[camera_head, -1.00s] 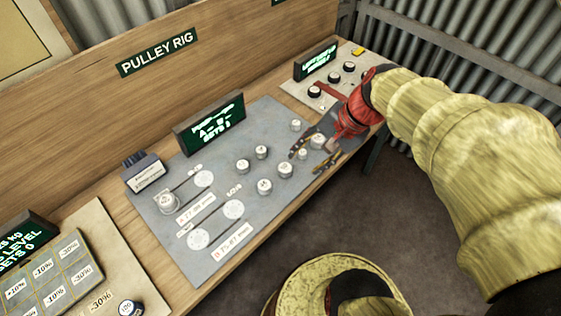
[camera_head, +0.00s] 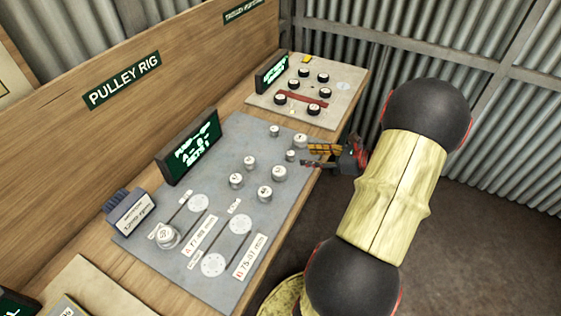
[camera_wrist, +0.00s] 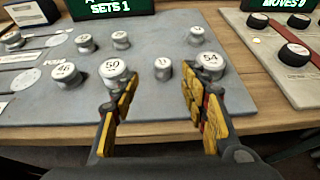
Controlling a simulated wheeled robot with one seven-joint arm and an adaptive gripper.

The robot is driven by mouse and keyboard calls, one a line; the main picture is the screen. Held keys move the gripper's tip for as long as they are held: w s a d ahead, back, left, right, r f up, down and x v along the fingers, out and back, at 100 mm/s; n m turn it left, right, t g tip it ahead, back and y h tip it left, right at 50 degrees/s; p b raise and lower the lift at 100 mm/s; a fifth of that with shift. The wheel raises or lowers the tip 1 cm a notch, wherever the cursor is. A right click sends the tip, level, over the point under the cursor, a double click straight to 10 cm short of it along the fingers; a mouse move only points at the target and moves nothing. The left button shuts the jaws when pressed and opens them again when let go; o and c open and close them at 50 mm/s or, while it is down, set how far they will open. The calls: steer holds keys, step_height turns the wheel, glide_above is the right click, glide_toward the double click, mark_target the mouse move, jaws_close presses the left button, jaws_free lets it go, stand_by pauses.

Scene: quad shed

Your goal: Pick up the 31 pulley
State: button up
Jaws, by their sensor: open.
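A small pale pulley (camera_wrist: 163,69) stands upright on the grey board; its top number is small and looks like 31. In the head view it seems to be the small pulley (camera_head: 290,155) near the board's right edge. My gripper (camera_wrist: 160,79) is open and empty, low at the board's front edge. Its fingers point at this pulley, which shows between the tips but beyond them. The 50 pulley (camera_wrist: 115,72) is by the left fingertip and the 54 pulley (camera_wrist: 209,65) by the right one. In the head view my gripper (camera_head: 304,157) is just right of the small pulley.
The 46 pulley (camera_wrist: 67,75) and several others stand on the grey board (camera_head: 205,160). One pulley (camera_head: 167,236) sits at the board's left part. A display (camera_head: 188,147) stands behind. A second board with black knobs (camera_head: 310,90) lies farther right.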

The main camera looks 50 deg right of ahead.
mark_target(293, 154)
steer(key=b+x, duration=0.3)
steer(key=x, duration=0.4)
steer(key=shift+w+d+f, duration=0.1)
steer(key=shift+w+f, duration=0.15)
steer(key=shift+f, duration=0.05)
steer(key=c, duration=0.3)
steer(key=c, duration=0.8)
jaws_close()
